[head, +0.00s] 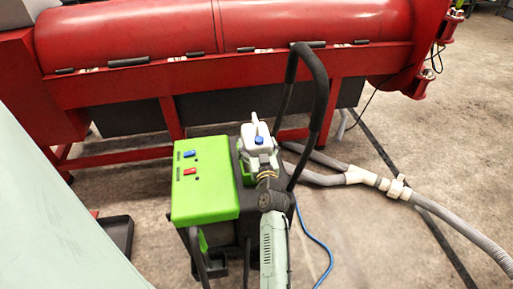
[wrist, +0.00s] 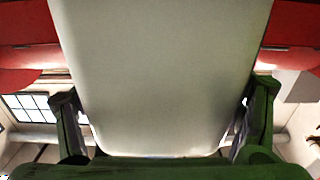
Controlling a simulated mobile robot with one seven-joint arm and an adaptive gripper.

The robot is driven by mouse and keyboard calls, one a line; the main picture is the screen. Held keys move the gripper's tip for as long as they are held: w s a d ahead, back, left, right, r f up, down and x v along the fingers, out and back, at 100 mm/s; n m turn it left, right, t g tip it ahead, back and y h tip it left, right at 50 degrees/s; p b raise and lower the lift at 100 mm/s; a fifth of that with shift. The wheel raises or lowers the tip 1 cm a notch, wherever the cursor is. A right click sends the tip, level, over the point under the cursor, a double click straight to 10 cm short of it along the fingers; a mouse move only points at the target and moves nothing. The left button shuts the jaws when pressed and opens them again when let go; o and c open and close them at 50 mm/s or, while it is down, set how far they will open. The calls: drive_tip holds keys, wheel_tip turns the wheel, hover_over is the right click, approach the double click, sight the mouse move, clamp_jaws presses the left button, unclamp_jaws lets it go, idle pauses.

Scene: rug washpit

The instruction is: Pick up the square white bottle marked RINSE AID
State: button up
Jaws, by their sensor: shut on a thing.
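In the wrist view the bottle's plain white face (wrist: 160,70) fills the middle. The two dark fingers of my gripper (wrist: 160,115) lie against its left and right sides. Whether the bottle's base touches anything is hidden behind my gripper and arm.
The green machine (head: 205,190) with blue and red switches is just left of the bottle. Its black loop handle (head: 320,95) rises close on the right. A red drum machine (head: 220,35) is behind. Grey hoses (head: 440,210) lie on the floor to the right.

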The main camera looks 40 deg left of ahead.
drive_tip(key=c, duration=1.3)
drive_tip(key=shift+w+r, duration=0.1)
drive_tip(key=shift+r, duration=0.15)
drive_tip(key=shift+c, duration=0.3)
